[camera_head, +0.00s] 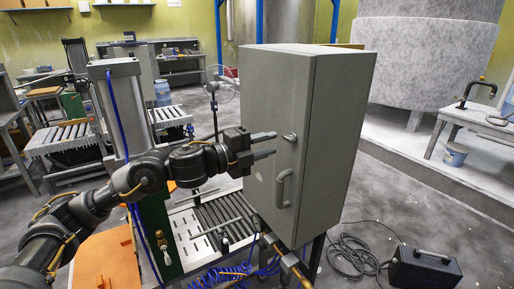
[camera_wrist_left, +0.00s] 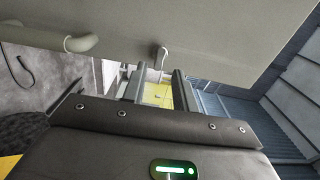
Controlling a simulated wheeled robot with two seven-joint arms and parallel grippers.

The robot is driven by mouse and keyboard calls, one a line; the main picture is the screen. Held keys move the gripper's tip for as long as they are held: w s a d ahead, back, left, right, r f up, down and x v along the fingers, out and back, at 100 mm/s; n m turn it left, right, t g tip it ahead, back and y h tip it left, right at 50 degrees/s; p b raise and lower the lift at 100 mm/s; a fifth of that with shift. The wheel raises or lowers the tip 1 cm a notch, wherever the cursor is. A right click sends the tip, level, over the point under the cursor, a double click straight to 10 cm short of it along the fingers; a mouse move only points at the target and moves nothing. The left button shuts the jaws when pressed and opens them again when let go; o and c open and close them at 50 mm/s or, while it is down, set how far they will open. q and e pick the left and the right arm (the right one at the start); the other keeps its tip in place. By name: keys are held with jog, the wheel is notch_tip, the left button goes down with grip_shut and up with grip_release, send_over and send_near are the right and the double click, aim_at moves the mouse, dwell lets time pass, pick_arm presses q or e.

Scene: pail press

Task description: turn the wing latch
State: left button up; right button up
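The wing latch (camera_head: 290,137) is a small grey piece on the front of a tall grey cabinet (camera_head: 335,140). A curved pull handle (camera_head: 283,188) sits below it. My left gripper (camera_head: 274,145) points at the cabinet front with its two fingers apart, close to the latch on its left side. In the left wrist view the latch (camera_wrist_left: 161,54) shows just beyond the gap between the open fingertips (camera_wrist_left: 159,72). I see no contact with it. The handle (camera_wrist_left: 70,43) is at the upper left there. My right gripper is not in view.
A roller conveyor (camera_head: 225,215) and a green-sided press (camera_head: 158,235) stand left of the cabinet, with blue hoses (camera_head: 240,275) below. A black box (camera_head: 425,268) with a coiled cable lies on the floor at right. Open floor lies between cabinet and tank.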

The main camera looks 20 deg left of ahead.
aim_at(286, 139)
pick_arm(q)
jog(key=x, duration=0.5)
jog(key=c, duration=0.6)
jog(key=m, duration=0.4)
jog(key=shift+m, duration=0.3)
jog(key=m, duration=0.7)
jog(key=shift+m, duration=0.4)
jog(key=m, duration=0.5)
jog(key=o, duration=0.8)
jog(key=shift+o, duration=0.2)
